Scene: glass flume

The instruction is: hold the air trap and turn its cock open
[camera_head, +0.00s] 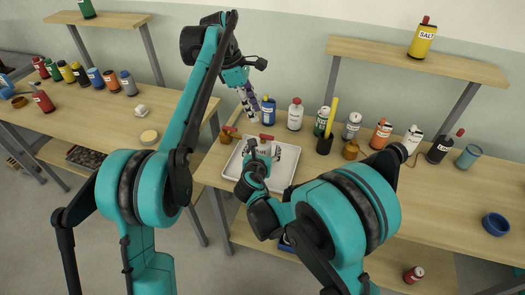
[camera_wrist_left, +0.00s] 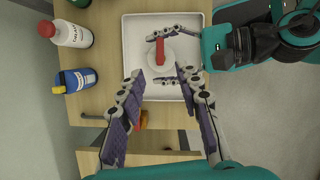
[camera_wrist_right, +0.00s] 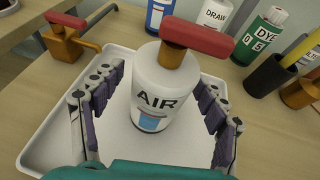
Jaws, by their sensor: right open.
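The air trap, a white bottle marked AIR (camera_wrist_right: 158,100), stands upright in a white tray. On its top is a brass cock (camera_wrist_right: 172,56) with a red handle (camera_wrist_right: 198,36). The red handle also shows in the left wrist view (camera_wrist_left: 160,50) and in the head view (camera_head: 266,137). My right gripper (camera_wrist_right: 162,80) is open, with one finger on each side of the bottle and gaps visible. My left gripper (camera_wrist_left: 160,77) is open and empty, above and behind the trap in the head view (camera_head: 250,113).
The white tray (camera_wrist_right: 40,150) lies on the wooden bench. A second brass fitting with a red handle (camera_wrist_right: 62,42) stands beside the tray. A blue bottle (camera_head: 268,110), a white bottle (camera_head: 295,115) and several others line the back. Bare bench lies to the right (camera_head: 430,200).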

